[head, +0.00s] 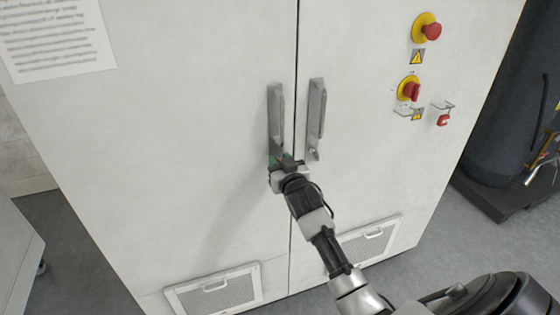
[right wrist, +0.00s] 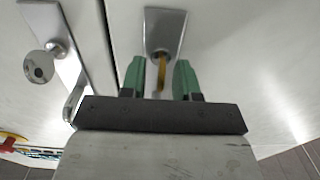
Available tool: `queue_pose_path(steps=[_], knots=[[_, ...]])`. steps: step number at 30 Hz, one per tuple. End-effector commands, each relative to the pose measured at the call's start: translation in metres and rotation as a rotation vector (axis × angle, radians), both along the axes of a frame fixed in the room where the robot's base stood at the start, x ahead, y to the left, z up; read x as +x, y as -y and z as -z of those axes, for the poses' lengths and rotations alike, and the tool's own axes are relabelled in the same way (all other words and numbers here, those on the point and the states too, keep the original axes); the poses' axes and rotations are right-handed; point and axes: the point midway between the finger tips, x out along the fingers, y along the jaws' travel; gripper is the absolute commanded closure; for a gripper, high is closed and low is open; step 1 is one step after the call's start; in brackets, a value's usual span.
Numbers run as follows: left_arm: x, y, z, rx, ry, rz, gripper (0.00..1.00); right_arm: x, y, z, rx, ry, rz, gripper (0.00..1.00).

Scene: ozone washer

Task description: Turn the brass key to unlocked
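The brass key (right wrist: 160,72) sticks out of the lock on the plate (right wrist: 165,30) of the left door's handle (head: 276,108). In the head view my right gripper hides the key. My right gripper (head: 277,160) is at the lower end of that handle. In the right wrist view its two green fingers (right wrist: 159,80) are apart, one on each side of the key, with a visible gap to it on both sides. The key's exact turn angle is hard to tell. My left gripper is not in view.
Red knobs on yellow plates (head: 427,28) and a small red padlock (head: 443,120) are farther right. Vent grilles (head: 215,292) are low on the doors. A dark cylinder (head: 510,130) stands at right.

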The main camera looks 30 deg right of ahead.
Motion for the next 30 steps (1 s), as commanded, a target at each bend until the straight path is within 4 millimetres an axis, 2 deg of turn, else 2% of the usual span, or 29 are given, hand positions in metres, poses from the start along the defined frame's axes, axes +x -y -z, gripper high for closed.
queue_pose_path(steps=[7,13,14,23,30], knots=[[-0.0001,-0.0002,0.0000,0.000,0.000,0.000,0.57,0.0007,0.0001,0.0004,0.000,-0.001,0.000,0.69],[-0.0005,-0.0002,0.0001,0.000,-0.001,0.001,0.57,0.0005,0.0000,0.0005,0.000,-0.001,0.000,0.98],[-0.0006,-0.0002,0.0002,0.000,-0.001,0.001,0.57,0.0005,0.0000,0.0005,0.000,-0.001,0.000,1.00],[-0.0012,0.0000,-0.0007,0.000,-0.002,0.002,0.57,0.0004,0.0000,0.0003,0.012,0.002,0.000,1.00],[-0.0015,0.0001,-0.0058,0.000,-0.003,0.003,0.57,0.0003,0.0005,-0.0003,0.102,0.021,0.000,1.00]])
